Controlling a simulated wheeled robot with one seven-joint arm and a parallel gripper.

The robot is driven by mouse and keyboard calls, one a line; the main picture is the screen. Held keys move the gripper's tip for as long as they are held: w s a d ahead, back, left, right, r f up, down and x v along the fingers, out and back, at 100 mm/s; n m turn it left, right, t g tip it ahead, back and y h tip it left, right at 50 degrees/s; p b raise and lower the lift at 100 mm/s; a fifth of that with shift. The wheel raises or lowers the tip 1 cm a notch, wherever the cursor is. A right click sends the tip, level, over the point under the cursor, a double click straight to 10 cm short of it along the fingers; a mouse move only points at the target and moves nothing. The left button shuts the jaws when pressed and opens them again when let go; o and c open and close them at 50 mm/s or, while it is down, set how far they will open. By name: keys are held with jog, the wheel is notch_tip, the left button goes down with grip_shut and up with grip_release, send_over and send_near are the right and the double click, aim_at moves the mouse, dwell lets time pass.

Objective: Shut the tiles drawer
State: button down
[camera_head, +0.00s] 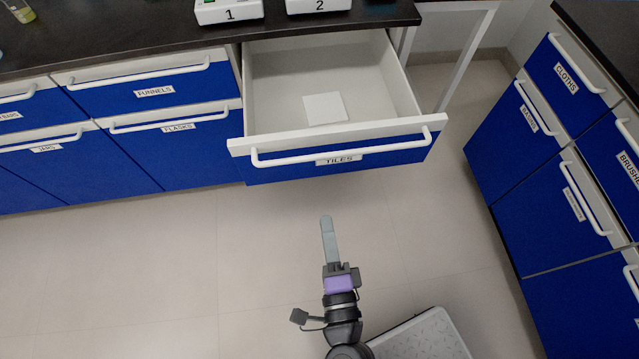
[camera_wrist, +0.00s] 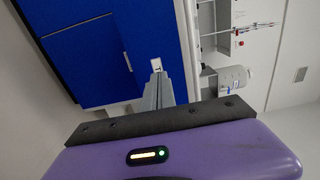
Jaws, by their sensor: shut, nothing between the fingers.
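The tiles drawer (camera_head: 300,159) is pulled far out from under the dark counter in the head view. It has a blue front, a white handle bar (camera_head: 345,151) and a label reading TILES. A white square tile (camera_head: 324,108) lies flat inside it. My gripper (camera_head: 326,218) is in front of the drawer, apart from it, with its fingers closed together and pointing toward the drawer front. Nothing is between the fingers. In the wrist view the closed fingers (camera_wrist: 157,68) show against a blue surface, with a small white label near their tips.
Shut blue drawers labelled FUNNELS (camera_head: 154,92) and FLASKS (camera_head: 178,127) lie to the left. Another blue cabinet, with a CLOTHS drawer (camera_head: 566,78), stands on the right. Devices marked 1 (camera_head: 229,14) and 2 (camera_head: 319,6) sit on the counter. The floor between is clear.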

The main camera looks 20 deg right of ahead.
jog(key=x, duration=1.3)
jog(key=shift+w+d, duration=0.15)
jog(key=shift+w, duration=0.2)
jog(key=shift+w+p, duration=0.15)
jog(key=shift+p, duration=0.15)
jog(key=shift+w+d, duration=0.1)
jog(key=shift+w, duration=0.2)
jog(key=b+x, duration=0.6)
jog(key=x, duration=2.3)
jog(key=shift+w+f, duration=0.1)
jog(key=shift+w+d+b, duration=0.1)
jog(key=shift+w+b, duration=0.2)
jog(key=shift+b, duration=0.1)
jog(key=shift+w+d+r, duration=0.1)
jog(key=shift+w+r, duration=0.1)
jog(key=shift+r, duration=0.1)
jog(key=shift+d, duration=0.1)
